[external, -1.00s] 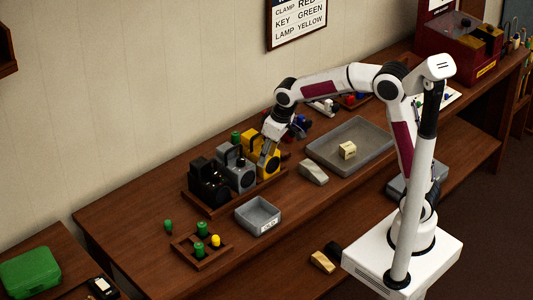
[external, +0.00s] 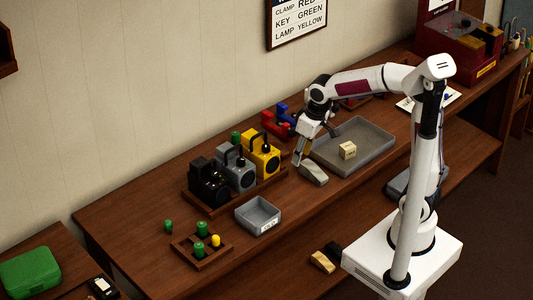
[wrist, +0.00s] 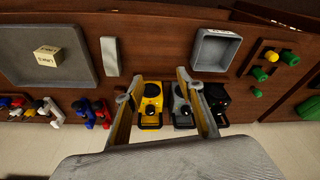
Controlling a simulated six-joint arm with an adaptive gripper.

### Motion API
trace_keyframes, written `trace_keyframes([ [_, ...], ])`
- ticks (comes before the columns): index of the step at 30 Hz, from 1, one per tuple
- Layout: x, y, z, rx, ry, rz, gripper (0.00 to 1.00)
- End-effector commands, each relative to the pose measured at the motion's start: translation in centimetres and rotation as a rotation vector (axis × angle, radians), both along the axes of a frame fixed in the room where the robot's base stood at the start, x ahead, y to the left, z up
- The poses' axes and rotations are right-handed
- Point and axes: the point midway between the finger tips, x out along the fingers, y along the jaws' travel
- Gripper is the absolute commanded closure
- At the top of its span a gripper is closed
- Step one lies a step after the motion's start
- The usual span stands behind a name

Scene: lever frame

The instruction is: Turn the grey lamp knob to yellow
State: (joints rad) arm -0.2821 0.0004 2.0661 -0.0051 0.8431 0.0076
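The grey lamp (external: 240,174) stands between the black lamp (external: 209,187) and the yellow lamp (external: 262,158) in a wooden rack. It also shows in the wrist view (wrist: 182,108), partly covered by my right finger. The external view shows a round dark front on the grey lamp; its knob's setting is too small to read. My gripper (external: 313,150) is to the right of the lamps, above the table by the pale wedge-shaped block. In the wrist view my gripper (wrist: 157,80) has its fingers wide apart, with nothing held between them.
A wall sign (external: 298,25) reads CLAMP RED, KEY GREEN, LAMP YELLOW. A grey tray (external: 378,134) holds a lettered cube (external: 348,150). The pale block (external: 314,173) lies beside it. A small grey bin (external: 257,214) stands in front of the lamps. Red and blue clamps (external: 279,122) are behind.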

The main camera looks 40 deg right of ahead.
Motion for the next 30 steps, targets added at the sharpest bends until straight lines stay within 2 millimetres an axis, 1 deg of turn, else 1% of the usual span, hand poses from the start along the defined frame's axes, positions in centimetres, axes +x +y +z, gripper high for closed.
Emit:
trace_keyframes([
  [12, -3.4, -2.3, 1.0, 0.003, -0.007, -0.034, 0.62],
  [30, -7.7, -5.0, 1.8, 0.008, -0.027, -0.08, 0.62],
])
